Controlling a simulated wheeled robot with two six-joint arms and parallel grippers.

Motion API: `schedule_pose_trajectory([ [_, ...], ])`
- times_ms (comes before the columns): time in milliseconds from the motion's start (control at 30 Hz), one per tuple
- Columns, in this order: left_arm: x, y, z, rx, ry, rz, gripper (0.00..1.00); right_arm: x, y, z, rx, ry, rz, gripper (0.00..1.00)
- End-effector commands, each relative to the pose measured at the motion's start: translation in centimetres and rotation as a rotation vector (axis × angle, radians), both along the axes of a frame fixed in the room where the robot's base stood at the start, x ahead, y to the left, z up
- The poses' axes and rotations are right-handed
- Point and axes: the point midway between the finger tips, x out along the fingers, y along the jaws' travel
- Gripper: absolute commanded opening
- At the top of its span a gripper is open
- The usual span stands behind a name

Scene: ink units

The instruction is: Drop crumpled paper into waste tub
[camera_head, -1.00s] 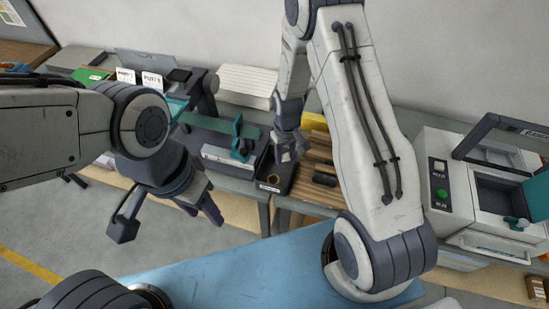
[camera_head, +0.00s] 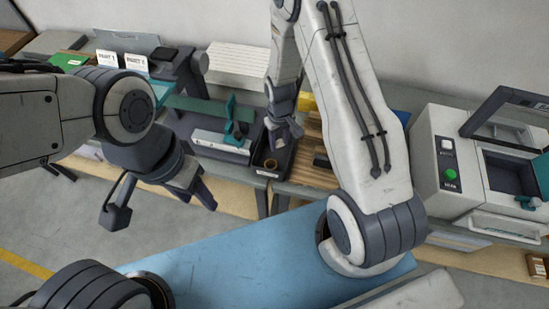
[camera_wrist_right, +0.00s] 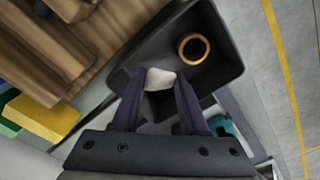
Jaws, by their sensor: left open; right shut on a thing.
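My right gripper (camera_wrist_right: 158,98) is shut on a small whitish lump, the crumpled paper (camera_wrist_right: 160,79), held between its fingertips. In the right wrist view it is over a dark open tub (camera_wrist_right: 222,72) with a copper-coloured ring inside (camera_wrist_right: 193,48). I cannot tell the exact height of the paper over the tub. In the head view the right gripper (camera_head: 284,133) is above the same tub (camera_head: 258,177), which has a label on its front; the paper is not clear there. My left gripper (camera_head: 200,190) is open and empty, in front of the bench.
A slatted wooden piece (camera_head: 313,150) lies right of the tub, with a yellow block (camera_head: 306,102) behind it. A teal-handled device (camera_head: 228,125) stands left. A white machine with a green button (camera_head: 450,174) is at right. A blue surface (camera_head: 235,255) is in front.

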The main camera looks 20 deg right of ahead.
Motion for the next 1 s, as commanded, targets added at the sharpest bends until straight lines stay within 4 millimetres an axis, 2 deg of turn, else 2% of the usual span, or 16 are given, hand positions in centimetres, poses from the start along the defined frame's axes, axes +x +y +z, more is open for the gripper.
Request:
schedule_pose_trajectory([
  [167, 0.0, 0.0, 0.1, 0.000, 0.000, 0.000, 0.50, 0.0, 0.1, 0.1, 0.000, 0.000, 0.002, 0.00],
  [200, 0.0, 0.0, 0.1, 0.000, 0.000, 0.000, 0.50, 0.0, 0.1, 0.1, 0.000, 0.000, 0.002, 0.58],
  [267, 0.0, 0.0, 0.1, 0.000, 0.000, 0.000, 0.50, 0.0, 0.1, 0.1, 0.000, 0.000, 0.002, 0.78],
  [667, 0.0, 0.0, -0.1, 0.000, 0.000, 0.000, 0.50, 0.1, 0.1, 0.5, 0.000, -0.001, 0.002, 0.78],
  [767, 0.0, 0.0, -0.6, 0.000, 0.000, 0.001, 0.50, 0.2, 0.1, 1.6, 0.000, -0.005, 0.002, 0.78],
  [1000, 0.0, 0.0, -1.8, 0.000, 0.000, 0.003, 0.50, 0.2, 0.1, 6.0, -0.001, -0.007, 0.002, 0.78],
])
